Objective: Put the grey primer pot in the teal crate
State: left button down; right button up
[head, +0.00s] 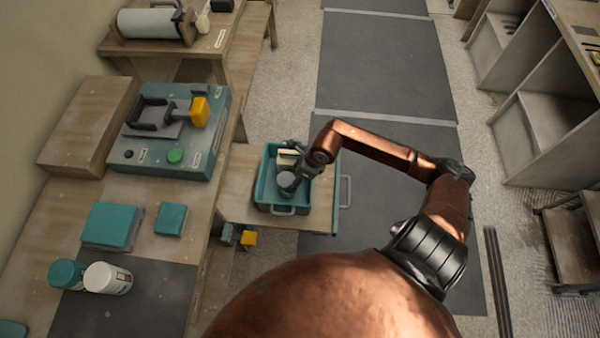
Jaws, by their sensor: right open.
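The teal crate (268,209) stands on a low wooden surface beside the bench, in the middle of the head view. A grey pot (285,178), which looks like the primer pot, is inside the crate, toward its front half. My right gripper (291,184) reaches into the crate from the right. Its fingers are open and at the pot, partly hiding it; I cannot tell whether they touch it. My left gripper is not in view.
A cream item (288,158) lies in the back of the crate. On the bench are a teal machine (210,150), teal boxes (112,225) and a white tub (108,278).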

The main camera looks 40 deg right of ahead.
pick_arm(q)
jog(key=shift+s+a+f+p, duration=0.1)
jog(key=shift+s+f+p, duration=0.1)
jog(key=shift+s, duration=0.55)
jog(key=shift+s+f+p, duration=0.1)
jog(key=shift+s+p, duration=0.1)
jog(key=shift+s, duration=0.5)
pick_arm(e)
jog(key=shift+v, duration=1.9)
